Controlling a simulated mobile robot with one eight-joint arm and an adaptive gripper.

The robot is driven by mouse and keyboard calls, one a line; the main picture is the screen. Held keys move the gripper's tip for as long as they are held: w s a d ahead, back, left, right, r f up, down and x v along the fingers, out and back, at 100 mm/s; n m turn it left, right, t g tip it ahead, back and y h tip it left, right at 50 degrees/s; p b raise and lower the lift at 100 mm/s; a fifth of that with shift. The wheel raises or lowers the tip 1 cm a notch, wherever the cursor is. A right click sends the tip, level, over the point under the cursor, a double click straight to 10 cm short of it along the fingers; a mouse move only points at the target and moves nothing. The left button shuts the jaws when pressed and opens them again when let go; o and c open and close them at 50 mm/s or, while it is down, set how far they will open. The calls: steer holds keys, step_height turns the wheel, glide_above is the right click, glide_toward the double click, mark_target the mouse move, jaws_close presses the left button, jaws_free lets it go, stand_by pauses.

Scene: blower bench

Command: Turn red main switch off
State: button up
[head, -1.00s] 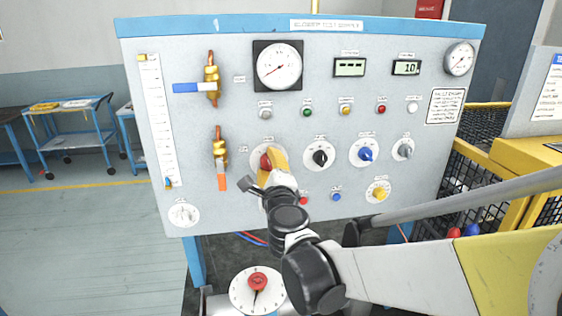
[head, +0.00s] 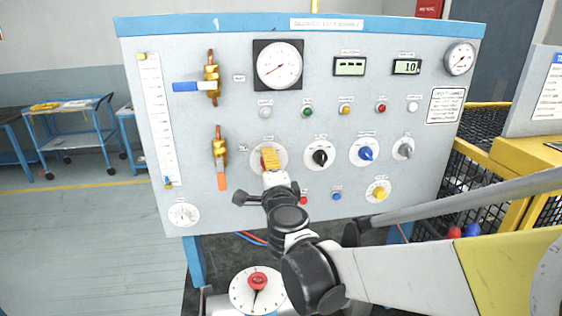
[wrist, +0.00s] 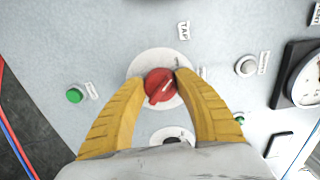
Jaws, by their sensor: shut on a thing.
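The red main switch (wrist: 160,87) is a round red knob with a ridge and a white mark, on a white round plate, in the middle of the wrist view. My gripper (wrist: 161,80) has its two yellow fingers on either side of the knob, shut on it. In the head view my gripper (head: 271,158) is at the panel and covers most of the red switch (head: 263,161); only a sliver of red shows. The white dial plate (head: 254,154) shows around it. The scale marks around the knob are not readable.
The grey panel (head: 330,110) carries a black knob (head: 320,157), a blue knob (head: 365,153) and several small buttons close by. Brass valves with a blue handle (head: 190,87) and an orange handle (head: 222,181) are to the left. A red-knobbed dial (head: 257,282) lies below.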

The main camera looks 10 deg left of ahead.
steer(key=o, duration=1.2)
steer(key=v, duration=1.2)
steer(key=shift+d+r, duration=0.1)
steer(key=shift+r, duration=0.05)
